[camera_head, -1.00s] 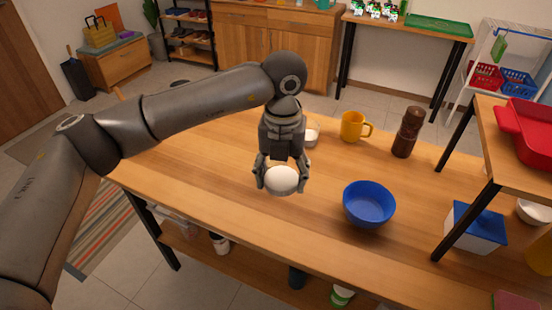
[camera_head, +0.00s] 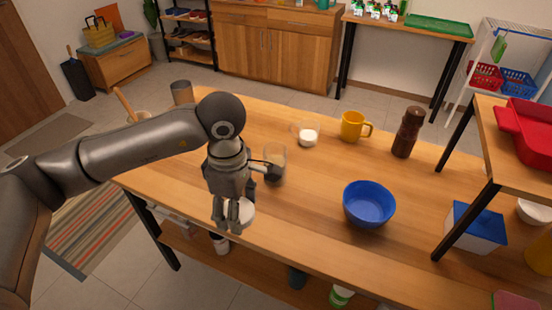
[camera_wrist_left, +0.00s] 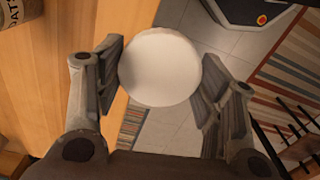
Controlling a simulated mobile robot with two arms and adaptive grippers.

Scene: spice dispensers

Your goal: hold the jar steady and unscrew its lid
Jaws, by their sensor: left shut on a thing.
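A round white lid (camera_head: 248,210) is between the fingers of my left gripper (camera_head: 232,217), near the table's front edge. In the left wrist view the lid (camera_wrist_left: 160,67) is a plain white disc touched by both fingertips, with floor and table edge behind it. A clear glass jar (camera_head: 279,155) stands behind and right of the gripper; a dark piece beside its lower part is partly hidden by my wrist. A brown container lettered "OATS" (camera_wrist_left: 14,12) shows at the wrist view's upper left corner. I cannot tell if it is the jar. My right gripper is not in view.
On the wooden table (camera_head: 320,185) are a blue bowl (camera_head: 369,204), a yellow mug (camera_head: 352,126), a brown grinder (camera_head: 407,132) and a glass with white contents (camera_head: 308,134). A grey cup (camera_head: 181,93) stands at the far left. The front middle is clear.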

